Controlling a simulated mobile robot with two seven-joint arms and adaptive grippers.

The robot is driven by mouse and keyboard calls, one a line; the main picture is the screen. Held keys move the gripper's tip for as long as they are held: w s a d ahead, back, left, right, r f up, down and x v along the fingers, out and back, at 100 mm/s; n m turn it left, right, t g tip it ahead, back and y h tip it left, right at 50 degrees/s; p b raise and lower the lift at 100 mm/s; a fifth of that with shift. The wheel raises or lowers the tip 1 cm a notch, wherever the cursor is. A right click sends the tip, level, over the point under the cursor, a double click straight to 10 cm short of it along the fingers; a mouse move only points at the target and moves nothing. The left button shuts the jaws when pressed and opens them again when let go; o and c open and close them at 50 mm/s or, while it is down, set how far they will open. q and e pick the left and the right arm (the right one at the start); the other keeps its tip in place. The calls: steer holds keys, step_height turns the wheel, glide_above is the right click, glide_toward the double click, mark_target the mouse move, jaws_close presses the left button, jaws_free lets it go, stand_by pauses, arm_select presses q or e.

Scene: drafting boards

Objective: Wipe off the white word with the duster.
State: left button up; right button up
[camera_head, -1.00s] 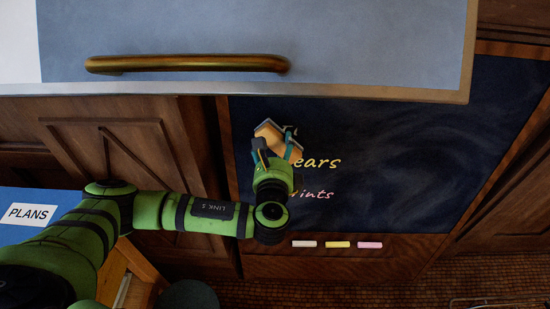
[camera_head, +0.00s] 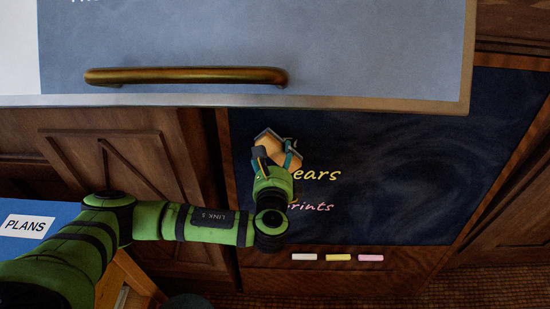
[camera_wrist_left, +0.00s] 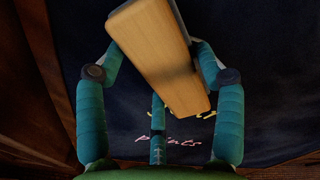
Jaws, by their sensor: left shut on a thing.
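The duster, a block with a pale wooden back (camera_head: 268,143), is held in my left gripper (camera_head: 276,156) over the upper left of the dark chalkboard (camera_head: 420,165). In the left wrist view the duster (camera_wrist_left: 155,50) sits tilted between the teal fingers and hides part of the board. A yellow word ending in "ears" (camera_head: 318,174) shows right of the gripper, its start hidden. A pink word (camera_head: 312,207) lies below it, its start partly covered; it also shows in the left wrist view (camera_wrist_left: 168,139). No white word shows on the visible chalkboard. My right gripper is out of view.
White, yellow and pink chalk sticks (camera_head: 338,257) lie on the ledge below the board. A blue-grey panel with a brass handle (camera_head: 185,76) overhangs the top, with cut-off white lettering at its upper left. A blue thing labelled PLANS (camera_head: 27,226) is at left.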

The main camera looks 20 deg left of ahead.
arm_select(q)
steer(key=shift+w+a, duration=0.15)
steer(key=shift+w, duration=0.55)
steer(key=shift+w+d, duration=0.25)
steer(key=shift+d, duration=0.7)
steer(key=shift+w+d, duration=0.2)
steer(key=shift+d, duration=0.75)
steer(key=shift+w, duration=0.1)
steer(key=shift+s+a+p, duration=0.15)
steer(key=shift+a+p, duration=0.25)
steer(key=shift+a, duration=0.25)
steer(key=shift+s+a+p, duration=0.15)
steer(key=shift+a+p, duration=0.2)
steer(key=shift+a, duration=0.25)
steer(key=shift+s+a, duration=0.15)
steer(key=shift+a, duration=0.7)
steer(key=shift+p, duration=0.3)
